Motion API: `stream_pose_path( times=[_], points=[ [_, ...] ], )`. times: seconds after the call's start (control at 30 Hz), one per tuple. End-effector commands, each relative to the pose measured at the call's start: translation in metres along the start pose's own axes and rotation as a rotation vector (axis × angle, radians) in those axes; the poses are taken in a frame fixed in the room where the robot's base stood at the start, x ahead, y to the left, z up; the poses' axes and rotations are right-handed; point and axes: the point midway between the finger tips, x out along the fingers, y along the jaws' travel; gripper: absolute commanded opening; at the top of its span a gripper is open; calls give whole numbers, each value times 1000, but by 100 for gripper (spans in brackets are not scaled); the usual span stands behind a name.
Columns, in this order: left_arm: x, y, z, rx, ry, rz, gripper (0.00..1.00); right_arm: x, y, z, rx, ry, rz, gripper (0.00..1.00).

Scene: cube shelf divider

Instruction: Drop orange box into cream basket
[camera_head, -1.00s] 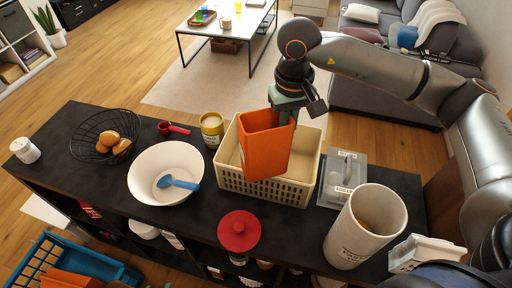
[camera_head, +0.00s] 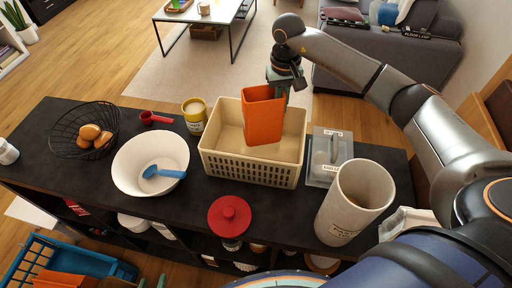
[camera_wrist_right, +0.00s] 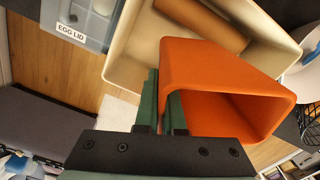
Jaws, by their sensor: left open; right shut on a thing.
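The orange box (camera_head: 264,118) is an open-topped bin, held over the cream basket (camera_head: 250,172) with its lower end seen against the basket's inside. I cannot tell if it touches the floor. My right gripper (camera_head: 286,88) is shut on one wall of the box. In the right wrist view, the green fingers (camera_wrist_right: 163,105) pinch the wall of the orange box (camera_wrist_right: 225,85), and the basket (camera_wrist_right: 135,50) lies beyond. A brown shape shows inside the basket there.
On the black shelf top (camera_head: 100,190) stand a wire basket (camera_head: 85,130), a white bowl (camera_head: 150,165), a yellow tin (camera_head: 195,115), a red lid (camera_head: 230,215), a grey lidded container (camera_head: 328,158) and a tall white canister (camera_head: 352,202). A blue crate (camera_head: 75,262) is below left.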

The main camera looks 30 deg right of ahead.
Motion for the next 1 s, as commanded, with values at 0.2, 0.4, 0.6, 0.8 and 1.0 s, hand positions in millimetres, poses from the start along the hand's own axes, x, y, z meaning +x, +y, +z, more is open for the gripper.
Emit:
stream_pose_path(
  times=[0.2, 0.4, 0.6, 0.8, 1.0],
  points=[
    [7, -1, 7, 0, 1, 0, 50, 17, -1, 0, 0, 1, -1, 0],
    [7, -1, 7, 0, 1, 0, 50, 18, -1, 0, 0, 2, -1, 0],
    [7, -1, 7, 0, 1, 0, 50, 17, 0, 0, 0, 2, -1, 15],
    [7, -1, 7, 0, 0, 0, 50, 17, 0, 0, 0, 2, -1, 37],
    [7, -1, 7, 0, 0, 0, 50, 17, 0, 0, 0, 2, 0, 41]
  ],
)
